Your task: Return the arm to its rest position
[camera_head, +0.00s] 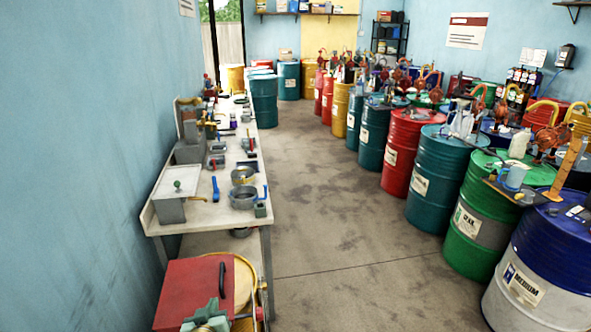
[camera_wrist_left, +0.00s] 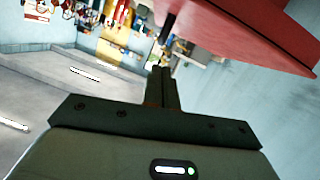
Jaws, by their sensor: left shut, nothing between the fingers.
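My left gripper (camera_wrist_left: 162,75) shows in the left wrist view. Its two dark fingers are together, with nothing held between them. A red panel (camera_wrist_left: 245,30) crosses the top right of that view, close by the fingers; I cannot tell the exact gap. In the head view I cannot clearly make out the left fingers among the items at the bottom edge. My right gripper is in neither view.
A red-topped piece (camera_head: 185,290) is at the lower left in the head view. A long workbench (camera_head: 212,212) with tools and pans runs along the blue left wall. Several drums, including a green one (camera_head: 470,247), line the right. The concrete floor (camera_head: 325,200) between is clear.

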